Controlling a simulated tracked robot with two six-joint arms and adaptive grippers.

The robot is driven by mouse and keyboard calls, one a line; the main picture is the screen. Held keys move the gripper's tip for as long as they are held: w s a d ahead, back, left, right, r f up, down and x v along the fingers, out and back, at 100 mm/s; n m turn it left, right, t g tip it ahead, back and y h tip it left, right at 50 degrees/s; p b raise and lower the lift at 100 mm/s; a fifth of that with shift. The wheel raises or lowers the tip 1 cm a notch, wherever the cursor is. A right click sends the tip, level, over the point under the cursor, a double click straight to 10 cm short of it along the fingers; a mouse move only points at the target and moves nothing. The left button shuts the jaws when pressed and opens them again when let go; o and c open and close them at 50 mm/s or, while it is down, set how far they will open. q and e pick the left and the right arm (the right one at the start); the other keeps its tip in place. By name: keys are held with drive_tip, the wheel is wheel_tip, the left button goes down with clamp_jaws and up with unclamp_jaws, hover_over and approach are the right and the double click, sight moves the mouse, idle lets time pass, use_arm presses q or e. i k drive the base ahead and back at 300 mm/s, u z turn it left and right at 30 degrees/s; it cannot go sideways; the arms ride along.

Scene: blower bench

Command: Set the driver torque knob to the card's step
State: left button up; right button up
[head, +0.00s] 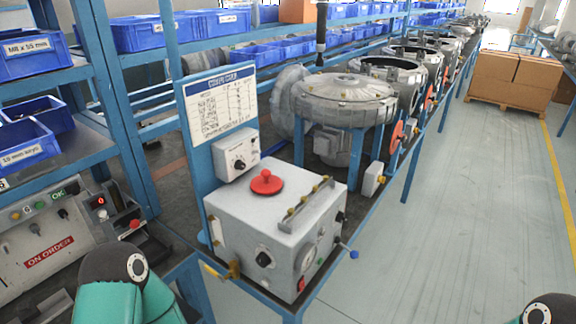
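The white card (221,104) with a dark blue heading and rows of small print is fixed to a blue upright panel; its rows are too small to read. Below it is a small white control box (232,148) with a dark knob (240,165) on its front, which appears to be the torque knob. Its pointer and scale are too small to tell the setting. A black driver-like tool (321,38) hangs upright behind the bench. Neither of my grippers is in view; only parts of my arms show at the bottom left and bottom right corners.
A grey test box (275,215) with a red mushroom knob (266,182), dark knobs and a blue-tipped lever (353,254) stands below the control box. Blower housings (343,98) line the bench behind. An "ON ORDER" panel (48,253) is at left.

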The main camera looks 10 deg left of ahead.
sight(239, 164)
drive_tip(key=u, duration=0.25)
drive_tip(key=i, duration=0.2)
drive_tip(key=z, duration=2.2)
drive_tip(key=k, duration=1.6)
drive_tip(key=z, duration=0.65)
drive_tip(key=i, duration=0.1)
drive_tip(key=u, duration=2.4)
drive_tip(key=i, duration=1)
drive_tip(key=z, duration=0.05)
